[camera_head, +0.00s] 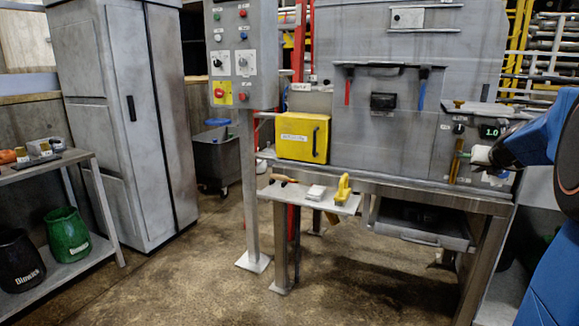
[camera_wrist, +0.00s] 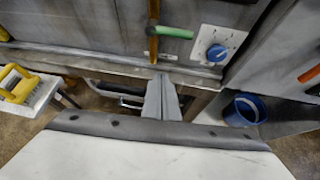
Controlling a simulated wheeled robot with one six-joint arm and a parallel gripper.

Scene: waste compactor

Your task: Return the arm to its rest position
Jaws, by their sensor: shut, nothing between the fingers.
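My arm enters from the right edge in the camera_head view, with blue links and a dark wrist. Its pale end (camera_head: 482,155) is in front of the right end of the compactor's bench. The fingers are too small to make out there. In the wrist view my gripper (camera_wrist: 161,88) shows as two grey fingers pressed together, shut and empty. They point towards the bench front, below a brass-coloured upright bar (camera_wrist: 153,35) with a green handle (camera_wrist: 175,32). I cannot tell whether they touch anything.
A control box (camera_head: 240,55) stands on a post. A yellow box (camera_head: 302,137) sits on the bench. A small shelf (camera_head: 300,200) holds a yellow-handled brush (camera_head: 343,188). A blue knob (camera_wrist: 217,52) and blue bucket (camera_wrist: 243,108) are right of my gripper. The floor at centre-left is clear.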

